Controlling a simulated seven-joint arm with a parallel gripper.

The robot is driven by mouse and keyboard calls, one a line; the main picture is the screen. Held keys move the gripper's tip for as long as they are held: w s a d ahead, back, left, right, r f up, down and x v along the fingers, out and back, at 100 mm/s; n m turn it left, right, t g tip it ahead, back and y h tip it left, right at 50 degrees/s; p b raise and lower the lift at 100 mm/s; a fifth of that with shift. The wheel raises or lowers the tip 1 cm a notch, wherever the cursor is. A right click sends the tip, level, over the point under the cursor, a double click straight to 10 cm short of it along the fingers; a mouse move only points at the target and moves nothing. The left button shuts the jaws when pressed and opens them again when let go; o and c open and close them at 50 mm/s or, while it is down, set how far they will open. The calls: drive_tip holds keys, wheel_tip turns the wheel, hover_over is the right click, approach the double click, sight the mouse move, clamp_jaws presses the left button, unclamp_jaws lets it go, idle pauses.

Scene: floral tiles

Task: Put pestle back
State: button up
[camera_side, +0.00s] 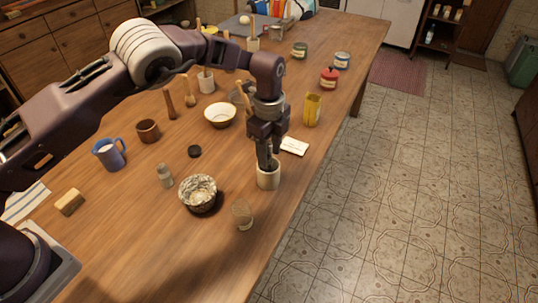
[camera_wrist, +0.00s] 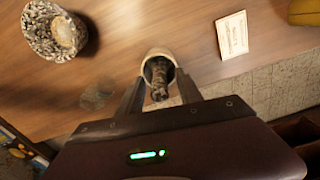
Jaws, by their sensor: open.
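A speckled stone pestle (camera_wrist: 159,82) stands in a small beige cup (camera_side: 269,180), which also shows in the wrist view (camera_wrist: 146,66). In the side view the pestle is mostly hidden by the fingers. My gripper (camera_side: 267,163) points down at the cup's mouth, near the table's right edge. In the wrist view its open fingers (camera_wrist: 159,76) are on either side of the pestle; I cannot tell whether they touch it or the cup. A speckled stone mortar (camera_side: 198,194) sits left of the cup; it is also at the wrist view's top left (camera_wrist: 38,38).
A clear glass (camera_side: 242,215) stands close in front of the cup. A white card (camera_side: 294,146) and a yellow container (camera_side: 312,110) are behind it. A small jar (camera_side: 164,176), a black lid (camera_side: 194,151) and a white bowl (camera_side: 220,116) stand farther left and back.

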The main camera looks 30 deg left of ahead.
wheel_tip(320, 180, up, 11)
drive_tip(key=shift+f, duration=0.15)
drive_tip(key=s+a+r+n+t, duration=0.1)
drive_tip(key=s+a+r+n, duration=0.25)
drive_tip(key=r, duration=0.25)
drive_tip(key=s+a+r+n+t+h, duration=0.1)
drive_tip(key=s+a+r+n, duration=0.2)
drive_tip(key=s+r, duration=0.3)
drive_tip(key=s+a+r+n, duration=0.3)
drive_tip(key=r, duration=0.4)
drive_tip(key=s+a+f+n+t, duration=0.1)
drive_tip(key=s+n, duration=0.4)
drive_tip(key=s, duration=0.7)
drive_tip(key=s+a+f+n+t+y, duration=0.1)
drive_tip(key=s+a+n, duration=0.3)
drive_tip(key=s, duration=0.8)
drive_tip(key=shift+a+f+n+t, duration=0.15)
drive_tip(key=shift+f+n+t, duration=0.1)
drive_tip(key=shift+n+t, duration=0.5)
drive_tip(key=shift+w, duration=0.1)
